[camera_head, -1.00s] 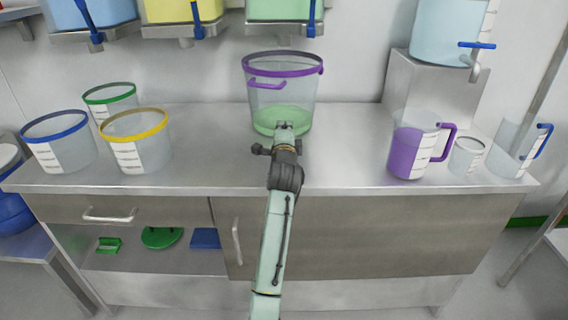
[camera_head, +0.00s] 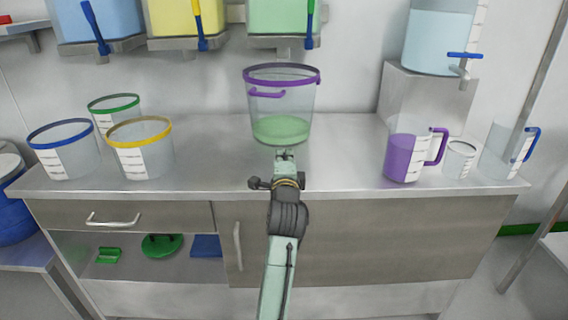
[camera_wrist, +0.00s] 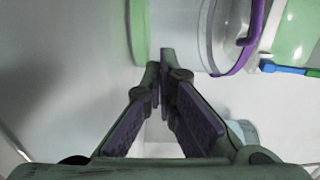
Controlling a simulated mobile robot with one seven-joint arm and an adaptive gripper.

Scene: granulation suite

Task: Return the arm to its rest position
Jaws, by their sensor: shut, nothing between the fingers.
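My gripper (camera_head: 285,157) is in front of the purple-rimmed clear bucket (camera_head: 281,112), over the front part of the steel counter. It is apart from the bucket. In the wrist view my gripper (camera_wrist: 163,70) has its fingertips together with nothing between them. The bucket, with a shallow layer of pale green liquid, also shows at the top of the wrist view (camera_wrist: 224,40), with its purple rim to the right. My arm reaches up from the bottom middle of the head view.
The steel counter (camera_head: 340,165) holds a purple-filled jug (camera_head: 402,158), a small cup (camera_head: 459,158) and a clear jug (camera_head: 497,152) at right. Blue-, green- and yellow-rimmed buckets (camera_head: 145,158) stand at left. Tanks with taps (camera_head: 282,18) hang above. A blue tank (camera_head: 436,45) sits on a riser.

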